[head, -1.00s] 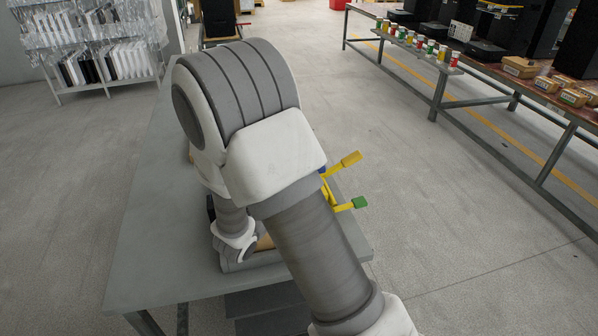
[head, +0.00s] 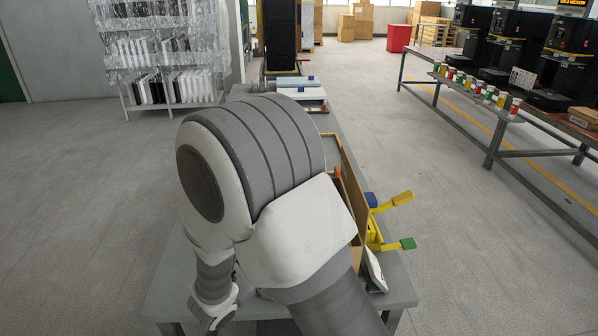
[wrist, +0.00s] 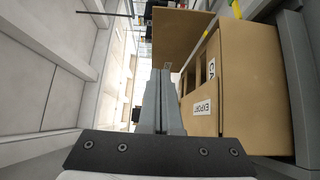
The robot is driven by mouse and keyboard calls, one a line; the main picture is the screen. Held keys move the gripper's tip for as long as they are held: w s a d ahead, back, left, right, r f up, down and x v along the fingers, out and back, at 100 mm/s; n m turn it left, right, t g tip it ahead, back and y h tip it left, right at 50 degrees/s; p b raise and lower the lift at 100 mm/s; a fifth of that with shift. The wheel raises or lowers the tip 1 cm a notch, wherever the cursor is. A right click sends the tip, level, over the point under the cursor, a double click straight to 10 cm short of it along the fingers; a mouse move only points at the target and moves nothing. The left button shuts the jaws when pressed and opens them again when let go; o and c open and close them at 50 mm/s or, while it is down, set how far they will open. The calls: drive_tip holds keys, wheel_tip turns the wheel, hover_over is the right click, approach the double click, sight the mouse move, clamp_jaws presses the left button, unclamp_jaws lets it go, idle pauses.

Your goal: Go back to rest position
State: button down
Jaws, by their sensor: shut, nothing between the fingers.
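My gripper (wrist: 163,105) is shut and empty in the wrist view, its two grey fingers together. A cardboard box (wrist: 250,90) with "EXPORT" and "CA" labels stands close on the right of the fingers. The fingers appear clear of it, though the gap is hard to judge. In the head view my bent arm covers the middle of the picture and hides the gripper's fingers and most of the box (head: 345,165).
The grey table (head: 165,290) lies under my arm. A yellow part (head: 395,201) with blue and green ends sticks out beside the box. A rack (head: 170,60) stands at the back left. A long bench (head: 496,142) with small cups runs along the right. Floor between is clear.

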drive_tip(key=s+d+r+m+g+y+p, duration=0.1)
drive_tip(key=s+d+r+m+g+p, duration=0.2)
drive_tip(key=s+d+g, duration=0.35)
drive_tip(key=s+d+r+m+g+y, duration=0.2)
drive_tip(key=s+d+r+m+g, duration=0.3)
drive_tip(key=d, duration=0.3)
drive_tip(key=s+a+r+m+t+y+p, duration=0.1)
drive_tip(key=s+a+r+t+y+p, duration=0.3)
drive_tip(key=s+r+y, duration=0.4)
drive_tip(key=shift+s+a+r+y, duration=0.4)
drive_tip(key=shift+a+r+y, duration=0.05)
drive_tip(key=shift+a+y, duration=0.5)
drive_tip(key=shift+d+t, duration=0.1)
drive_tip(key=shift+t, duration=0.15)
